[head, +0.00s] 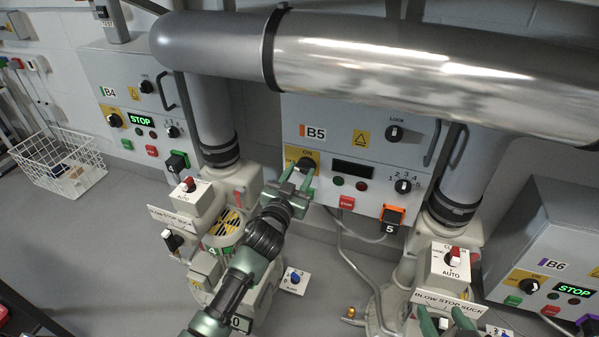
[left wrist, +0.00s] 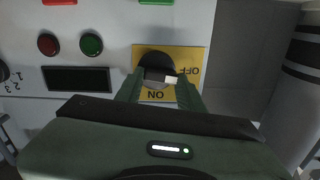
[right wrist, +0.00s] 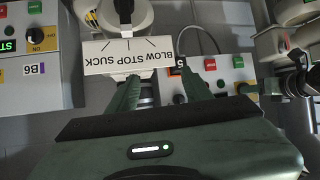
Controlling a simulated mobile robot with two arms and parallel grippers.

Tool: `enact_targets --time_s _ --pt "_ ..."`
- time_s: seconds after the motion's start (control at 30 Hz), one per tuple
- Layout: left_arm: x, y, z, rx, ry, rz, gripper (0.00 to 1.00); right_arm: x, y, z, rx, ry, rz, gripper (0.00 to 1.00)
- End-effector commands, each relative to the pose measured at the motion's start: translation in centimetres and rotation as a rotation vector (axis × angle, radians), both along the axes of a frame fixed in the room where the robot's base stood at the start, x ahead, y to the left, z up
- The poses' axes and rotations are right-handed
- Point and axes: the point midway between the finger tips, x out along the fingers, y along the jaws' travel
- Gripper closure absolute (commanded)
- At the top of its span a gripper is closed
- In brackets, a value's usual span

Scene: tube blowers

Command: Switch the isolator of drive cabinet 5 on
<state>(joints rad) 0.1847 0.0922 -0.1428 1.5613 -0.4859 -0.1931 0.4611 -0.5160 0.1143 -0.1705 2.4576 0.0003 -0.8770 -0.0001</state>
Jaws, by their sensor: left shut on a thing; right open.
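Drive cabinet B5 (head: 345,112) is a grey wall box with a dark display (head: 352,168). Its isolator is a black knob (left wrist: 155,62) on a yellow plate (left wrist: 192,54) marked ON and OFF. In the left wrist view the plate appears upside down, and the knob's white mark lies on the side toward OFF. My left gripper (head: 298,178) is shut on the knob, one finger on each side (left wrist: 160,88). My right gripper (head: 446,322) is open at the bottom right of the head view, by a BLOW STOP SUCK plate (right wrist: 128,56).
Cabinets B4 (head: 125,85) and B6 (head: 555,235) show green STOP displays. A large metal pipe (head: 390,70) crosses above B5. Blower units stand below on both sides. A white wire basket (head: 60,165) is on the floor at left.

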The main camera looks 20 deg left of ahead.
Motion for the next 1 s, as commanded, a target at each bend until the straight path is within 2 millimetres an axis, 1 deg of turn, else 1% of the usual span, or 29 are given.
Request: enact_targets --time_s 0.2,0.4,0.5,0.7,1.0 --pt "0.0 -0.1 0.2 0.183 -0.004 0.0 1.0 -3.1 -1.3 -2.8 -0.048 0.207 -0.015 0.5" --pt "0.0 -0.2 0.2 0.375 -0.011 -0.001 1.0 -6.2 -2.3 -4.9 -0.084 0.375 -0.027 0.5" --pt "0.0 -0.3 0.2 0.47 -0.014 -0.001 1.0 -7.4 -2.8 -5.6 -0.098 0.439 -0.032 0.5" --pt "0.0 -0.4 0.2 0.661 -0.02 -0.001 1.0 -9.3 -3.4 -6.4 -0.117 0.531 -0.039 0.5" --pt "-0.1 -0.7 0.2 0.945 -0.031 -0.002 1.0 -10.8 -3.8 -6.9 -0.13 0.596 -0.044 0.5"
